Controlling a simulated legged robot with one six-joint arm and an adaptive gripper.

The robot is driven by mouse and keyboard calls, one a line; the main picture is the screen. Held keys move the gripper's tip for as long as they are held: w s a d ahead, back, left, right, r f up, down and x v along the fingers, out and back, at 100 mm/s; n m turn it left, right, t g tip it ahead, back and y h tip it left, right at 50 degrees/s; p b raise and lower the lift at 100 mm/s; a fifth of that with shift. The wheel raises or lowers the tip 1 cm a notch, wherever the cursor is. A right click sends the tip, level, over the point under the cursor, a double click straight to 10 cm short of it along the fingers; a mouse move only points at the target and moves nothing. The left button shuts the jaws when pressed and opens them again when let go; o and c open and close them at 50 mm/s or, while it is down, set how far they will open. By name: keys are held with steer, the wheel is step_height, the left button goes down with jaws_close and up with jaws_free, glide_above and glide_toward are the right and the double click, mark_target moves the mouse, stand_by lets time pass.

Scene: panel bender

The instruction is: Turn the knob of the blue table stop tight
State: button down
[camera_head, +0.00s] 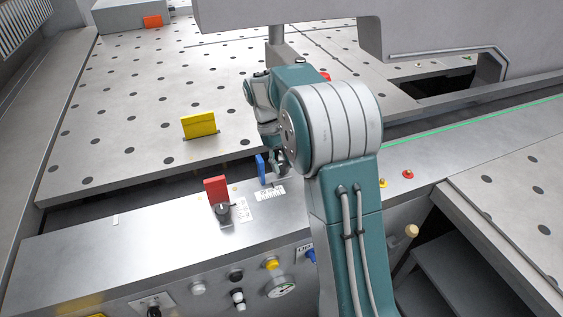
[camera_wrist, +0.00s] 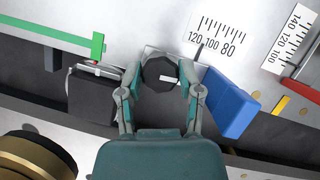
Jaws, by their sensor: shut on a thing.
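The blue table stop (camera_head: 261,169) stands upright at the edge of the metal strip, and its blue block (camera_wrist: 230,104) shows right of my fingers in the wrist view. Its dark faceted knob (camera_wrist: 158,74) has a white mark that points right in that view. My gripper (camera_wrist: 158,85) has one finger on each side of the knob and is shut on it. A printed scale (camera_wrist: 221,36) lies just beyond the knob. In the head view my gripper (camera_head: 279,163) is just right of the blue block, and my arm hides part of it; the knob is hard to make out there.
A red stop (camera_head: 215,188) with a black knob (camera_head: 222,210) stands left of the blue stop. A yellow stop (camera_head: 199,124) stands on the perforated table (camera_head: 110,130). A green part (camera_wrist: 60,35) and a dark block (camera_wrist: 97,95) lie left of my fingers.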

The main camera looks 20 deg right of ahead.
steer(key=shift+m+y, duration=0.3)
steer(key=shift+m, duration=0.3)
steer(key=shift+c, duration=1.3)
jaws_free()
steer(key=shift+w+f, duration=0.1)
steer(key=v, duration=1.2)
steer(key=shift+a, duration=0.1)
